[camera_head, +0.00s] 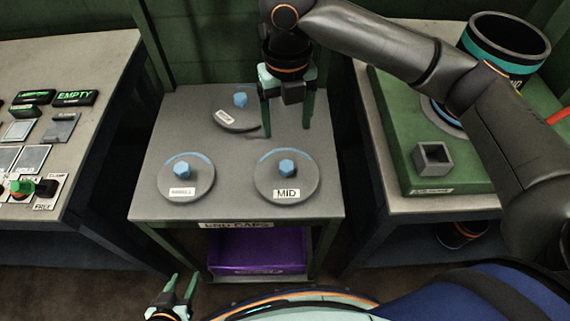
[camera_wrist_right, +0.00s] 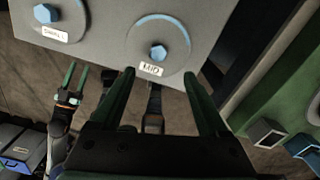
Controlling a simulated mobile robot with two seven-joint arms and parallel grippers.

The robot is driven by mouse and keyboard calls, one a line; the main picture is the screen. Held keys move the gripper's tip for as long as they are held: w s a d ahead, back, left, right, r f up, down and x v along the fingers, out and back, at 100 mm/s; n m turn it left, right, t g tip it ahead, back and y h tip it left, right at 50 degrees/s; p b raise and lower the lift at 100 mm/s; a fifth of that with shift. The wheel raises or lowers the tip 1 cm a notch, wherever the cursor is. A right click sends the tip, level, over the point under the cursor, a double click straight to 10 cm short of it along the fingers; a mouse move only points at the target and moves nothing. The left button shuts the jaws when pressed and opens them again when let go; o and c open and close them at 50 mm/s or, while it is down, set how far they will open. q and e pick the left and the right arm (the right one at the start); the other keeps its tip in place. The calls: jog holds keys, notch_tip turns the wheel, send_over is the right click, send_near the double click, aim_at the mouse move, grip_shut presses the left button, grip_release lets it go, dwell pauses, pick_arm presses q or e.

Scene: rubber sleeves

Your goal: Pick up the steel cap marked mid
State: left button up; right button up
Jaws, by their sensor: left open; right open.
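The steel cap marked MID (camera_head: 265,186) is a grey disc with a blue hexagonal knob. It lies flat at the front right of the end-caps table (camera_head: 336,208). In the right wrist view the MID cap (camera_wrist_right: 172,65) is beyond the fingers, and nothing touches it. My right gripper (camera_head: 288,131) is open and empty, fingers pointing down, above the back right of the table, behind the cap in the picture. Its fingers (camera_wrist_right: 160,74) frame the near edge of the cap's label in the wrist view. My left gripper (camera_head: 184,277) is open and empty in front of the table.
A similar cap (camera_head: 170,186) lies at the front left, another (camera_head: 231,121) at the back. A purple bin (camera_head: 258,252) sits below. A green board (camera_head: 400,150) with a grey square block (camera_head: 433,160) is on the right bench; a control panel (camera_head: 30,160) is left.

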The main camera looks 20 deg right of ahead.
aim_at(286, 164)
jog(key=f, duration=1.2)
jog(key=shift+s+a+b, duration=0.1)
jog(key=shift+s+b, duration=0.1)
jog(key=shift+b, duration=0.2)
grip_shut()
jog(key=shift+r, duration=0.1)
dwell(0.6)
